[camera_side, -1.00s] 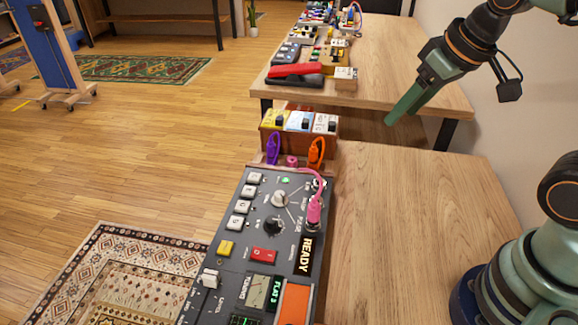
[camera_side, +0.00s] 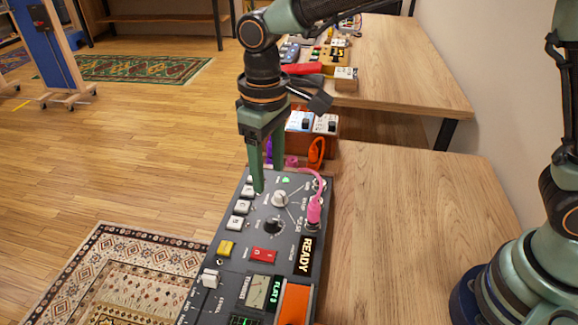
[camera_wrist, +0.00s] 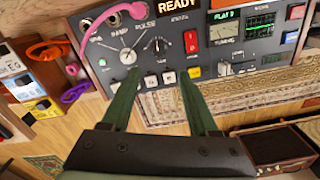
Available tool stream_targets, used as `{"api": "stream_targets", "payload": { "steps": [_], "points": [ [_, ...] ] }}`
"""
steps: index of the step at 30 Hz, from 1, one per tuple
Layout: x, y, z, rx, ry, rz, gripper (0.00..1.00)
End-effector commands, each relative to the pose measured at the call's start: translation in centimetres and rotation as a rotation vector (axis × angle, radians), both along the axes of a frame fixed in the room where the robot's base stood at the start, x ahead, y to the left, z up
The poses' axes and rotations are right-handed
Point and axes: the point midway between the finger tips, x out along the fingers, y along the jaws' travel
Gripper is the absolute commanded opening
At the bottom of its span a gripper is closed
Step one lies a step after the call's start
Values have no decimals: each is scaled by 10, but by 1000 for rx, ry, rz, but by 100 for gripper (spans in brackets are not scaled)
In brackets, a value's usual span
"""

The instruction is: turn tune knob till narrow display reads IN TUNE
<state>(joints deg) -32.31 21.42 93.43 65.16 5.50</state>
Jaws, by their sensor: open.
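The dark control panel (camera_side: 228,262) carries a white pointer knob (camera_side: 279,199) and a black knob (camera_side: 272,225). They also show in the wrist view, the white knob (camera_wrist: 128,56) left of the black knob (camera_wrist: 157,45). I cannot read which is labelled tune. The narrow display (camera_side: 276,291) shows green text starting FLAT, with a digit too small to be sure of; it also shows in the wrist view (camera_wrist: 226,15). My gripper (camera_side: 268,180) is open and empty, pointing down over the panel's far part, beside the white knob. In the wrist view its fingertips (camera_wrist: 160,76) appear below both knobs.
A pink cable (camera_side: 314,207) plugs in right of the knobs. A READY display (camera_side: 305,256) is lit. Coloured pedals (camera_side: 300,121) stand behind. The wooden table (camera_side: 410,230) at right is clear.

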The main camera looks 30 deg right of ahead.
Motion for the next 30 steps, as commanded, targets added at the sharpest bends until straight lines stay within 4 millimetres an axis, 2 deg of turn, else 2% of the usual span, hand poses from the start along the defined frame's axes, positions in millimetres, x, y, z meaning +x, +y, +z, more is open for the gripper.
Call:
{"api": "stream_targets", "payload": {
  "steps": [5,15,21,30],
  "points": [
    [0,1,-13,-4,6,3,61],
    [0,-1,-76,-5,7,3,61],
    [1,-2,-106,-4,6,3,61],
    [1,-2,-122,-1,3,3,61]
  ]
}}
